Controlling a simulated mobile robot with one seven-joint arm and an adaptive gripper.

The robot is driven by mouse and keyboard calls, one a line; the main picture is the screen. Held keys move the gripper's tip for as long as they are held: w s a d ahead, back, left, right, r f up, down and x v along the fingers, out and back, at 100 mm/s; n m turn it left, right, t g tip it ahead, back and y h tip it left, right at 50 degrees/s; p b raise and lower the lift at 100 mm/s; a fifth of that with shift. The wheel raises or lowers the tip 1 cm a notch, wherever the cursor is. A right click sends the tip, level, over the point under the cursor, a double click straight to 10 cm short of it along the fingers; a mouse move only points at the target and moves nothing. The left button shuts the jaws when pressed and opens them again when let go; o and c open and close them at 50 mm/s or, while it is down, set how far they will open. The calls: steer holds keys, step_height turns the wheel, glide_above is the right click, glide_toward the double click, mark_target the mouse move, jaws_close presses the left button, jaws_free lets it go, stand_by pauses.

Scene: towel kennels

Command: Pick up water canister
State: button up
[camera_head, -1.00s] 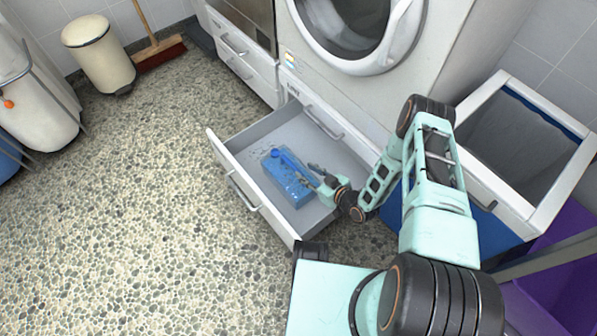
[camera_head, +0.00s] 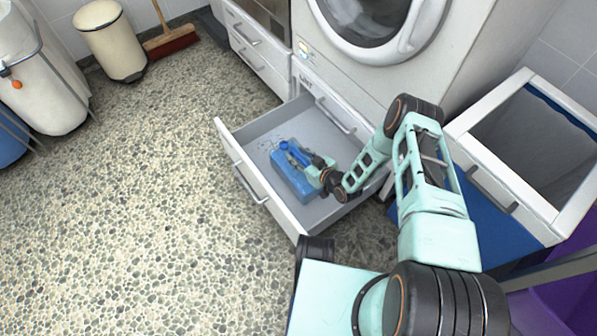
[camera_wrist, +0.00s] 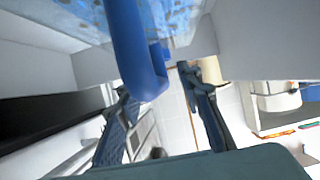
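The water canister (camera_head: 289,184) is a blue, see-through block-shaped container lying in an open drawer. Its darker blue handle (camera_wrist: 137,48) runs down into the middle of the wrist view, and the speckled pale blue body shows at the top. My gripper (camera_wrist: 160,93) is open, with one finger on each side of the handle's lower end. I cannot tell whether either finger touches the handle. In the head view my gripper (camera_head: 300,155) is over the canister inside the drawer and hides part of it.
The drawer (camera_head: 232,147) is pulled out below a white washing machine (camera_head: 460,60). A white-framed open bin (camera_head: 480,180) stands right of my arm. A cream pedal bin (camera_head: 110,42) and a broom (camera_head: 170,41) are at the back left. The pebbled floor at left is clear.

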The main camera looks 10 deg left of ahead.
steer(key=shift+c, duration=0.3)
jaws_close()
steer(key=shift+w+r, duration=0.15)
steer(key=shift+r, duration=0.1)
